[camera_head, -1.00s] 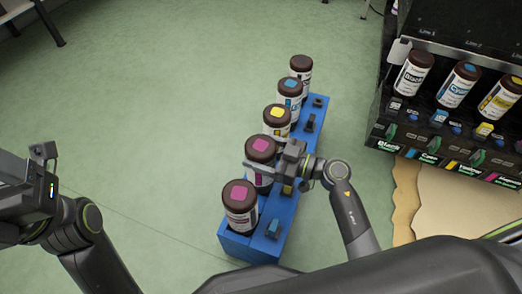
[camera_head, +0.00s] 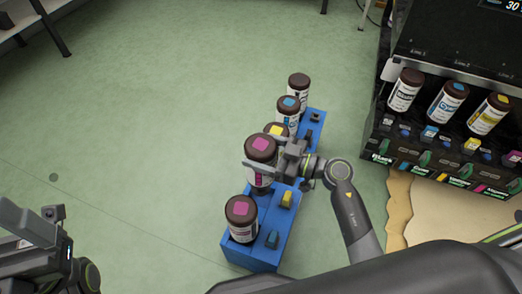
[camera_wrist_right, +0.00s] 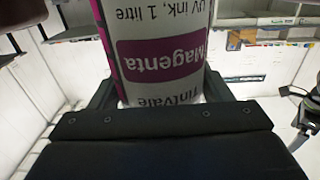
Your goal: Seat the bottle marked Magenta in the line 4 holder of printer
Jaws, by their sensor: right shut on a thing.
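The magenta-labelled bottle (camera_head: 259,177) has a dark cap with a magenta square. My right gripper (camera_head: 266,163) is shut around its body and holds it upright, raised above the blue rack (camera_head: 262,249). In the right wrist view, the held bottle's label (camera_wrist_right: 160,58) reads "Magenta", upside down in the picture. The printer (camera_head: 455,75) stands at the right. Its line 4 place, with a pink block (camera_head: 514,157) and a magenta tag, is at the right edge and partly cut off. My left gripper (camera_head: 38,222) is at the lower left, away from the bottles; its jaw opening is unclear.
Another magenta-capped bottle (camera_head: 241,220) stands in the rack's near end. Yellow (camera_head: 276,131), cyan (camera_head: 288,108) and black (camera_head: 299,89) bottles stand behind. Black (camera_head: 404,93), Cyan (camera_head: 445,104) and Yellow (camera_head: 488,116) bottles fill the printer's first three places. Green floor lies between rack and printer.

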